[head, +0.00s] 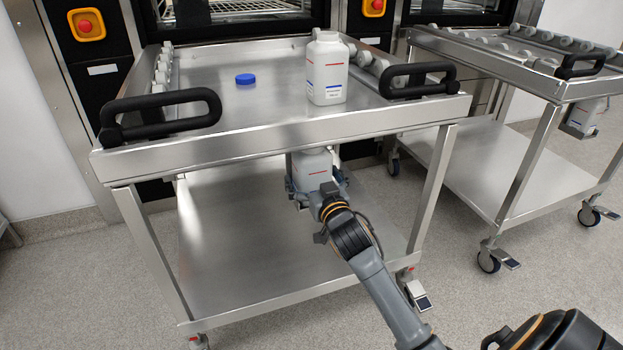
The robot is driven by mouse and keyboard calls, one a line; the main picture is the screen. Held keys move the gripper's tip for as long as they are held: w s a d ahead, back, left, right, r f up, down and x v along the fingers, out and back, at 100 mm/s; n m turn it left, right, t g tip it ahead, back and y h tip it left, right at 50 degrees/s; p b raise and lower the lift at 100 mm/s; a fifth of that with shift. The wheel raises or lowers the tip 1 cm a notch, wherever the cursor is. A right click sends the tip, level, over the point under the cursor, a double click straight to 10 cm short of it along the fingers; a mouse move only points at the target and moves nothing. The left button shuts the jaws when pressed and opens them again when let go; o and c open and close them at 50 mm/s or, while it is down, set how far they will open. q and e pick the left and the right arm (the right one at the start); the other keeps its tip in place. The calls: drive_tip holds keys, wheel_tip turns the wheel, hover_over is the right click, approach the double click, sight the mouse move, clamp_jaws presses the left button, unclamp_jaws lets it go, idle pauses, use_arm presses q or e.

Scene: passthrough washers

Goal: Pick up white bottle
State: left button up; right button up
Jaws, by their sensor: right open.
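A white bottle (327,72) with a white cap and a label with red and blue marks stands upright on the cart's top tray (215,132), near its front edge. A second pale, bottle-like object (312,165) with a red line shows below the tray; its top is hidden by the tray's front edge. My right gripper (315,182) is open at this lower object, with finger parts on both sides of it. Whether they touch it I cannot tell. My left gripper is not in view.
A blue cap (245,79) lies on the tray. Black handles (160,112) (418,80) stick up at the cart's front corners. The lower shelf (235,255) is mostly bare. A second steel cart (470,165) stands at the right.

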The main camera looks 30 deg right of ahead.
drive_tip(key=shift+w, duration=0.1)
drive_tip(key=shift+c, duration=0.4)
drive_tip(key=c, duration=1.4)
drive_tip(key=shift+r, duration=0.2)
drive_tip(key=c, duration=0.3)
drive_tip(key=shift+r, duration=0.15)
